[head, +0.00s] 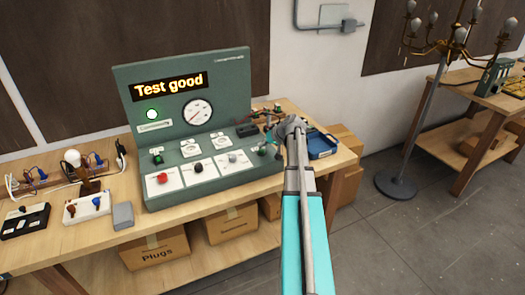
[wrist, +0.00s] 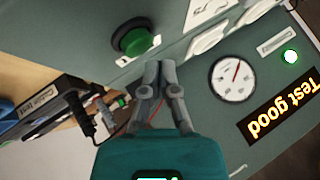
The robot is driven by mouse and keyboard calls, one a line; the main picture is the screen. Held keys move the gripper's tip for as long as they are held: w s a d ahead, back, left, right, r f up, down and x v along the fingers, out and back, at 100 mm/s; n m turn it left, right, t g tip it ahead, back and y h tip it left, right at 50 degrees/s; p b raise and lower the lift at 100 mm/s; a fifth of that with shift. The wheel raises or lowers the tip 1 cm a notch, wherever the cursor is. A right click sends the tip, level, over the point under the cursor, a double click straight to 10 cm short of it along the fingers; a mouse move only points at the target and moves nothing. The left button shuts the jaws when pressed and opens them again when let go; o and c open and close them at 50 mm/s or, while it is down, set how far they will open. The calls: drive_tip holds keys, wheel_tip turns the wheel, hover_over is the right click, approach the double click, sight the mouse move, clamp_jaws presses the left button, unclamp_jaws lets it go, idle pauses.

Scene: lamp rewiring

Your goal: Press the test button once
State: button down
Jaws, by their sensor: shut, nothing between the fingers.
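The green test station (head: 232,85) stands on the wooden bench, and its display (head: 170,85) reads "Test good". A round lamp (head: 152,114) glows green on it. A green push button (wrist: 133,38) in a dark collar sits on the console in the wrist view; it also shows at the console's right end in the head view (head: 262,151). My gripper (wrist: 160,66) is shut and empty. In the wrist view its fingertips are just beside and below the button; I see no clear contact. In the head view my arm hides part of the console's right end.
A black box with cables (wrist: 50,108) lies beside the console. A blue tray (head: 322,151) is at the bench's right end. Red, black and grey knobs (head: 163,179) and another green button (head: 157,160) are on the console.

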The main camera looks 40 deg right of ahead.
sight(262, 151)
drive_tip(key=shift+r+p, duration=2.5)
drive_tip(key=a+g, duration=0.1)
drive_tip(key=a, duration=0.3)
drive_tip(key=a+f+n, duration=0.1)
drive_tip(key=a, duration=0.4)
drive_tip(key=a+f+g, duration=0.1)
drive_tip(key=a, duration=0.3)
drive_tip(key=shift+s+a+f+g+y, duration=0.1)
drive_tip(key=shift+s+a+g+y, duration=0.15)
drive_tip(key=shift+a+g+y, duration=0.05)
drive_tip(key=s+a+f+n+g+h, duration=0.1)
drive_tip(key=s+a+g, duration=0.1)
drive_tip(key=s+a, duration=0.3)
drive_tip(key=s+a+f+n+g+h, duration=0.1)
drive_tip(key=s+a, duration=0.4)
drive_tip(key=a, duration=0.9)
drive_tip(key=s+a+f+n+g+h, duration=0.1)
drive_tip(key=s+a, duration=0.4)
drive_tip(key=a, duration=0.5)
drive_tip(key=shift+s+a+f+n+g+h, duration=0.15)
drive_tip(key=shift+s+f+n+g+h, duration=0.25)
drive_tip(key=shift+g, duration=0.6)
drive_tip(key=shift+r, duration=0.15)
